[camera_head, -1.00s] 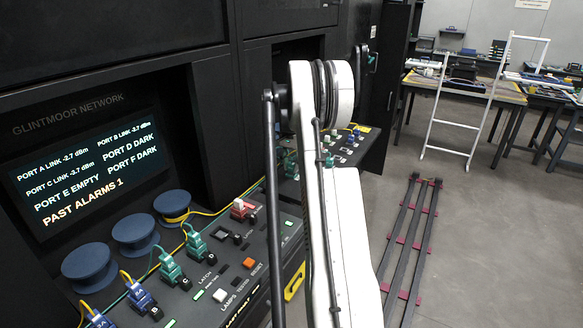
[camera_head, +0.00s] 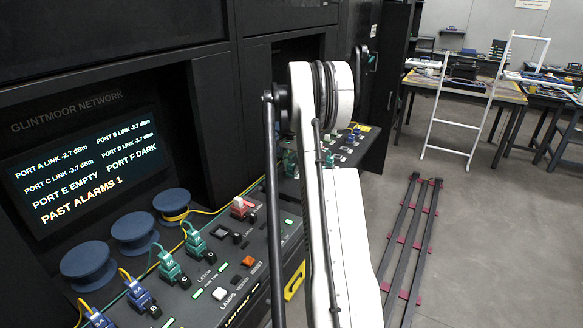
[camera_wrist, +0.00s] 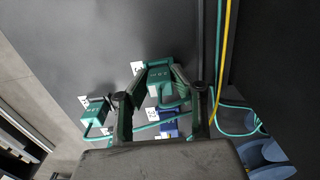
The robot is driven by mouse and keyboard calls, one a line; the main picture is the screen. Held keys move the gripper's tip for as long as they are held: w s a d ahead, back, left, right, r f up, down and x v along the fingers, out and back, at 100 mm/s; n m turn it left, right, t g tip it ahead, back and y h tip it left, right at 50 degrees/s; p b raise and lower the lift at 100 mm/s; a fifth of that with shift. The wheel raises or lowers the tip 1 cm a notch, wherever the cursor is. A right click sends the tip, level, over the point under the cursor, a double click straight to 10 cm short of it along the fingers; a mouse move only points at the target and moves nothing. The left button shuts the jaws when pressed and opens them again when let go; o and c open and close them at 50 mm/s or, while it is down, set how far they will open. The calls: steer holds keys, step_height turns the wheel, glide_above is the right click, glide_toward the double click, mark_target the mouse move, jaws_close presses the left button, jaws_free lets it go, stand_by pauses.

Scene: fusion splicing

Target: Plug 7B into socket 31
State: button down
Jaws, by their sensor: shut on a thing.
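In the wrist view my gripper (camera_wrist: 161,80) is shut on a green plug (camera_wrist: 158,78), which sits at the dark panel with a white label beside it. The print on the plug is too small to read, so I cannot tell whether it is 7B or whether the label reads 31. A second green plug (camera_wrist: 95,116) stands to the left, and a blue plug (camera_wrist: 168,128) is just below the held one, partly behind my fingers. In the head view my gripper is hidden behind my white arm.
Green and yellow cables (camera_wrist: 227,60) run along the right in the wrist view, near blue spools (camera_wrist: 265,155). In the head view the near console (camera_head: 205,290) holds several plugs, buttons and a red-white part (camera_head: 243,208). The status screen (camera_head: 88,168) stands behind it.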

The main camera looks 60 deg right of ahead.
steer(key=c, duration=1.4)
jaws_free()
step_height(320, 180, up, 12)
steer(key=shift+r, duration=0.1)
steer(key=shift+a, duration=0.1)
